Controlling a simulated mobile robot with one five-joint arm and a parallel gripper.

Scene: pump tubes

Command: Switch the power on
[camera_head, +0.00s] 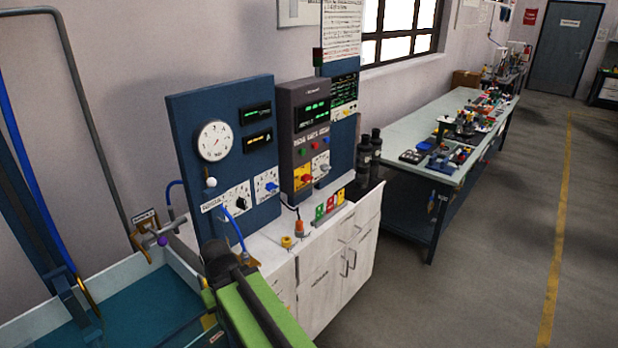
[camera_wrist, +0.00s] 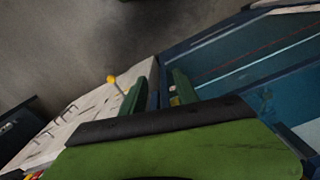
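The grey control unit (camera_head: 306,140) stands upright at the back of the white cabinet. It has green displays, small round buttons and a red rotary switch on a yellow plate (camera_head: 303,178). The labels are too small to read, so I cannot tell the switch's position. In the wrist view my gripper (camera_wrist: 158,92) shows two green fingers spread apart with nothing held between them. It points down toward the cabinet and the tank edge. In the head view my green arm is at the bottom centre, in front of and apart from the control unit. The switch is not visible in the wrist view.
Left of the control unit is a blue panel (camera_head: 226,160) with a gauge and knobs. A blue-lined tank (camera_head: 140,310) lies at the lower left. Small fittings, including a yellow one (camera_head: 287,242), stand along the cabinet top (camera_head: 262,245). A workbench (camera_head: 400,145) and open floor lie to the right.

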